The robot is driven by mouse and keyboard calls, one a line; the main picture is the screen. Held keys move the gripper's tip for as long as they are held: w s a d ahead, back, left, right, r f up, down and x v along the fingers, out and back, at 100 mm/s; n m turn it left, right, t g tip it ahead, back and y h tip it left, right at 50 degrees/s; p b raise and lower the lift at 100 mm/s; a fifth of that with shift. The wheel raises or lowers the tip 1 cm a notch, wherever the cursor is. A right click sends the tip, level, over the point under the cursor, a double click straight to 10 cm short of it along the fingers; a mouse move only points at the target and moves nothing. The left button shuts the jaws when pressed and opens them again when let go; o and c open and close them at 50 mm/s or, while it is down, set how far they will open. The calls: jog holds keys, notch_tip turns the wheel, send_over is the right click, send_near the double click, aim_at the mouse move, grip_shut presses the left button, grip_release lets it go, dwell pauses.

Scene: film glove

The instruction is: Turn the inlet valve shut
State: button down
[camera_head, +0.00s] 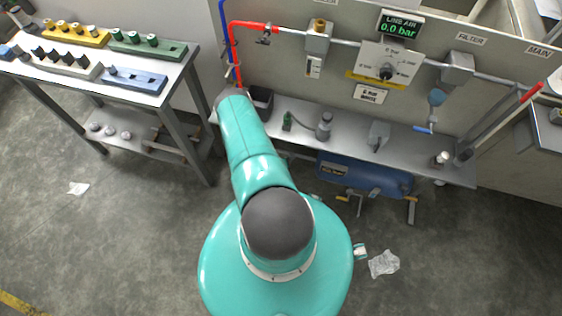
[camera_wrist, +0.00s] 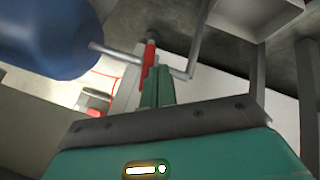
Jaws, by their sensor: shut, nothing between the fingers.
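A red pipe (camera_head: 250,25) runs along the left of the back panel and meets a small grey valve fitting (camera_head: 265,37). A red lever (camera_head: 530,92) is on the right by the MAIN sign. I cannot tell for sure which is the inlet valve. My gripper (camera_wrist: 156,75) shows in the wrist view with its green fingers together and empty. A narrow red part (camera_wrist: 149,58) appears just beyond the fingertips; whether they touch is unclear. In the head view my arm reaches to the bench's left end and hides the gripper.
The LINE AIR display (camera_head: 399,27) reads 0.0 bar. A blue tank (camera_head: 365,177) sits under the grey bench (camera_head: 410,143); a blue rounded body (camera_wrist: 45,38) fills the wrist view's upper left. A side table (camera_head: 60,68) with coloured blocks stands left. Crumpled paper (camera_head: 384,264) lies on the floor.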

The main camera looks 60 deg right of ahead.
jog(key=shift+s+d+r+t, duration=0.15)
jog(key=shift+s+d+t, duration=0.05)
jog(key=shift+s, duration=0.35)
jog(key=shift+s+d+r+t, duration=0.1)
jog(key=shift+s+d+t, duration=0.1)
jog(key=shift+s, duration=0.4)
jog(key=shift+w+a+f, duration=0.1)
jog(key=shift+w+f, duration=0.1)
jog(key=shift+w, duration=0.25)
jog(key=shift+w+a+f, duration=0.1)
jog(key=shift+w+f, duration=0.1)
jog(key=shift+w, duration=0.2)
